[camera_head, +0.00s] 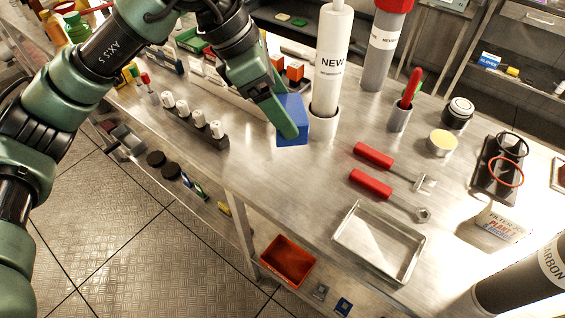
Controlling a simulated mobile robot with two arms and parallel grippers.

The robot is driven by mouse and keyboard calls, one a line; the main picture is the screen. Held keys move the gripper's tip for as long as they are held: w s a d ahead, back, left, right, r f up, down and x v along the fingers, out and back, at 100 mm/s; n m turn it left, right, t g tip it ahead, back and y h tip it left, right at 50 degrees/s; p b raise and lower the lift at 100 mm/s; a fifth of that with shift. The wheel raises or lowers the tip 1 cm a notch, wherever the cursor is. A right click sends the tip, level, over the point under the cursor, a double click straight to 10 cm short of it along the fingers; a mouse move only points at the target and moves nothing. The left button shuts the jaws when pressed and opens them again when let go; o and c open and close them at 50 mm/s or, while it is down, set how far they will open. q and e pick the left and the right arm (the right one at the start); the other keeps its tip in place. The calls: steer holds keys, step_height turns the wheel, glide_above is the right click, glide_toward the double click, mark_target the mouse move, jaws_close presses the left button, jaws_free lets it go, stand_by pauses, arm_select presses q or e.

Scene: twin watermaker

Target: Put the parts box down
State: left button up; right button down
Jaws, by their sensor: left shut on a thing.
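The blue parts box (299,112) is at the upper middle of the head view, by the near edge of the steel workbench (300,190). My left gripper (286,126) is shut on it from above; one green finger lies across the box and hides part of it. The box looks upright. I cannot tell whether its underside touches the bench top. It sits just left of the white cup holding the tall white "NEW" cartridge (332,60), and the two look very close. My right gripper is out of view.
Left of the box is a dark rack (195,125) with several white fittings. To the right lie two red-handled tools (372,184) and an empty metal tray (380,243). A red bin (287,262) stands below the bench edge. Bare bench lies between box and tray.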

arm_select(q)
step_height(320, 180, down, 14)
steer(key=shift+f+p, duration=0.15)
steer(key=shift+p, duration=0.55)
steer(key=shift+f, duration=0.25)
steer(key=shift+f, duration=0.2)
steer(key=o, duration=1.5)
steer(key=shift+r, duration=0.1)
